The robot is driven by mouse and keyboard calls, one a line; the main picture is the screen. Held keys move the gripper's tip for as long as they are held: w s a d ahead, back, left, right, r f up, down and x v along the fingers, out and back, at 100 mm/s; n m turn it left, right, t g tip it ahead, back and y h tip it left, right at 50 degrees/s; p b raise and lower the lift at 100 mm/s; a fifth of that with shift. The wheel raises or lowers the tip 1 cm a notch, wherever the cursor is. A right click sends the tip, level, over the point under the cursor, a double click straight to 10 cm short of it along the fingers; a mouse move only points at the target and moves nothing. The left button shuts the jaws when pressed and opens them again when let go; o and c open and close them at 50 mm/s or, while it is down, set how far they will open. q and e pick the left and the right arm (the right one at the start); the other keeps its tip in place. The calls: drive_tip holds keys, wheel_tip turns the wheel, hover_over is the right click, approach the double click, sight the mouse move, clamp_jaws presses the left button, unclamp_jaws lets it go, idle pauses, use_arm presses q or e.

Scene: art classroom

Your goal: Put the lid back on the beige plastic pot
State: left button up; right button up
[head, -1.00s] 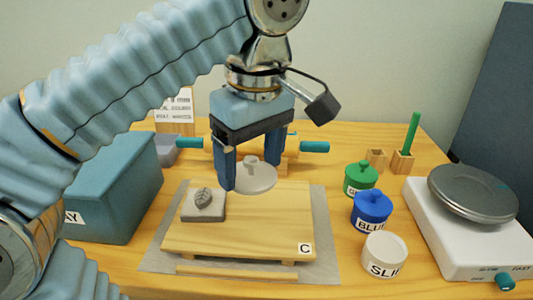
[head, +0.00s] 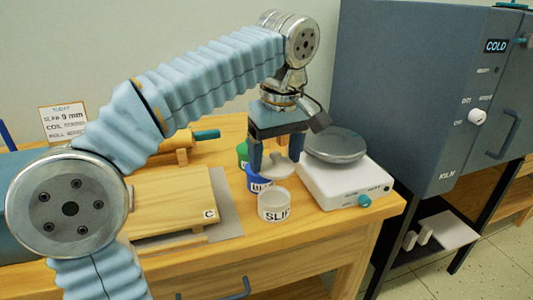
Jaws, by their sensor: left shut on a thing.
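The beige plastic pot (head: 277,205), labelled "SLIP", stands upright near the table's front edge in the head view. Its top is open. My left gripper (head: 277,160) is shut on a pale grey lid (head: 275,172) with a knob. It holds the lid level, above and slightly behind the beige pot, apart from its rim. The lid hides part of the blue pot behind it. My right gripper is not in view.
The blue pot (head: 256,186) and the green pot (head: 242,152) stand close behind. A white scale-like device (head: 347,186) with a round grey plate stands close on the right. A wooden board (head: 170,195) lies left. A grey kiln (head: 415,100) stands far right.

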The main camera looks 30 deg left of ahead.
use_arm(q)
drive_tip(key=shift+f+b, duration=1.95)
drive_tip(key=shift+f, duration=0.4)
drive_tip(key=shift+f+b, duration=0.45)
drive_tip(key=shift+f, duration=0.35)
drive_tip(key=shift+r+p, duration=0.1)
drive_tip(key=shift+p, duration=0.3)
drive_tip(key=shift+f, duration=0.2)
drive_tip(key=o, duration=1)
